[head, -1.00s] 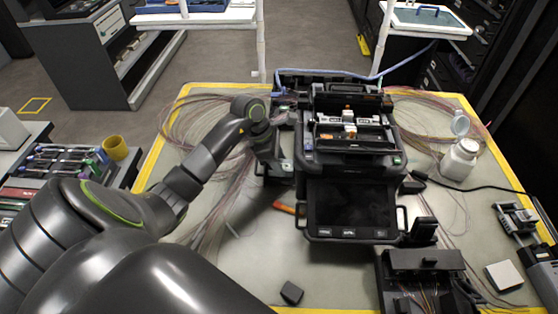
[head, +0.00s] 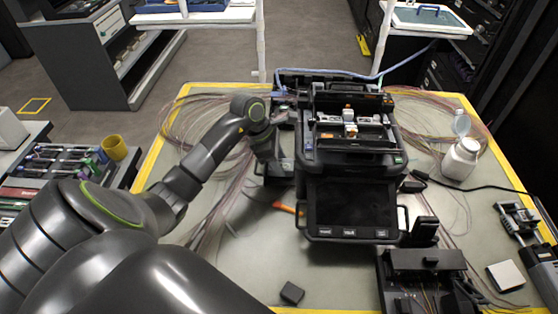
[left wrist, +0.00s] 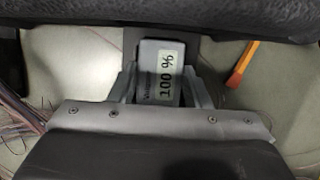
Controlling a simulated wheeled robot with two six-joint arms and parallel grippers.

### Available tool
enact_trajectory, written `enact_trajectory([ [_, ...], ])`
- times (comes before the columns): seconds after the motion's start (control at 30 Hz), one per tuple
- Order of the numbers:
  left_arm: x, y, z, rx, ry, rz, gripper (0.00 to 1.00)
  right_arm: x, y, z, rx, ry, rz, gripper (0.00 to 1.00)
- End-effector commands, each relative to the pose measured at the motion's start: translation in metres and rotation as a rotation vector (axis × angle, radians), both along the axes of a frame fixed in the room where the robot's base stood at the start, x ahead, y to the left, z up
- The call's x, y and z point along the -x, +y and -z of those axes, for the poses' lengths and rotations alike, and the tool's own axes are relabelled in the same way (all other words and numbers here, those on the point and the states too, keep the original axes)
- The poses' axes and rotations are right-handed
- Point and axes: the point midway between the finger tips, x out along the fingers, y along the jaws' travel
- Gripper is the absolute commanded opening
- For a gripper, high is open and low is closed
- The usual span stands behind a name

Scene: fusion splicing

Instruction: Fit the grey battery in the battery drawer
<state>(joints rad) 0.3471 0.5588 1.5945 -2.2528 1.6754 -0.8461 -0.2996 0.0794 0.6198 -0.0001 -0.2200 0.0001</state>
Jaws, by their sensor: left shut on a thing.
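My left gripper (left wrist: 160,92) is shut on the grey battery (left wrist: 160,72), which carries a pale label reading "100 %". In the left wrist view the battery sits between the two fingers, over a dark grey strip that looks like part of the battery drawer (left wrist: 205,50). I cannot tell how far the battery is in. In the head view my left gripper (head: 268,158) points down at the left side of the black fusion splicer (head: 350,165). The arm hides most of the battery there. My right gripper is not in view.
A dark block (head: 292,292) lies at the mat's front edge. An orange-handled tool (head: 287,208) lies left of the splicer's screen. A white bottle (head: 460,160) stands at right, and loose fibres (head: 190,115) spread at left.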

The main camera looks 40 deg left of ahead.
Motion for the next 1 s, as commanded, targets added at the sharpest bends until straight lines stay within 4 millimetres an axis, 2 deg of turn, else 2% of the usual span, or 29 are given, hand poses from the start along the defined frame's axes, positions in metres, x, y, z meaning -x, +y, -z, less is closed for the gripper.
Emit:
enact_trajectory([
  [1.0,-0.001,0.0,0.003,0.0,-0.002,0.0,0.06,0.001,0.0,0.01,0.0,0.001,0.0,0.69],
])
